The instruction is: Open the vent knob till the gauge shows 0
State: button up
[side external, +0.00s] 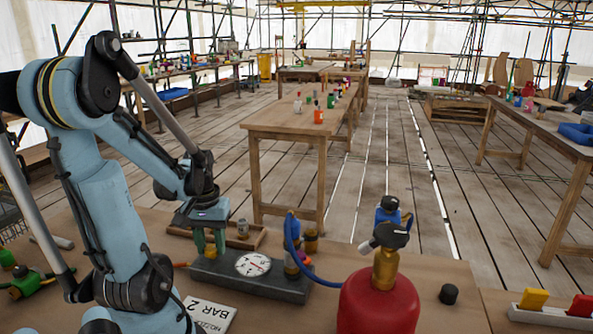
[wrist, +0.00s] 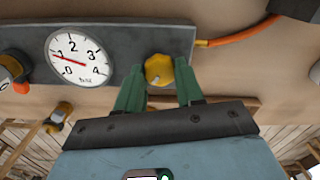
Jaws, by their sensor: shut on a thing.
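The yellow vent knob (wrist: 158,70) sits on the dark grey gauge block (wrist: 120,25), between the green fingers of my gripper (wrist: 159,75) in the wrist view. My gripper is shut on the knob. In the side view, my gripper (side external: 209,241) reaches down onto the block (side external: 275,288) at its left end, and the fingers mostly hide the knob. The round white gauge (wrist: 78,57) lies beside the knob, marked 0 to 4. Its red needle points left, close to the 1. The gauge also shows in the side view (side external: 252,264), with its numbers too small to read.
A red gas cylinder (side external: 378,305) with a valve stands right of the block, and a blue hose (side external: 292,232) loops near it. An orange hose (wrist: 240,37) leaves the block. A black cap (side external: 449,294) stands at right.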

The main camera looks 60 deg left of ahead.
aim_at(211, 247)
jog(key=shift+n, duration=0.4)
jog(key=o, duration=1.1)
jog(key=shift+c, duration=0.2)
jog(key=shift+r, duration=0.15)
notch_tip(211, 247, up, 12)
dwell(0.5)
jog(key=shift+f, duration=6.1)
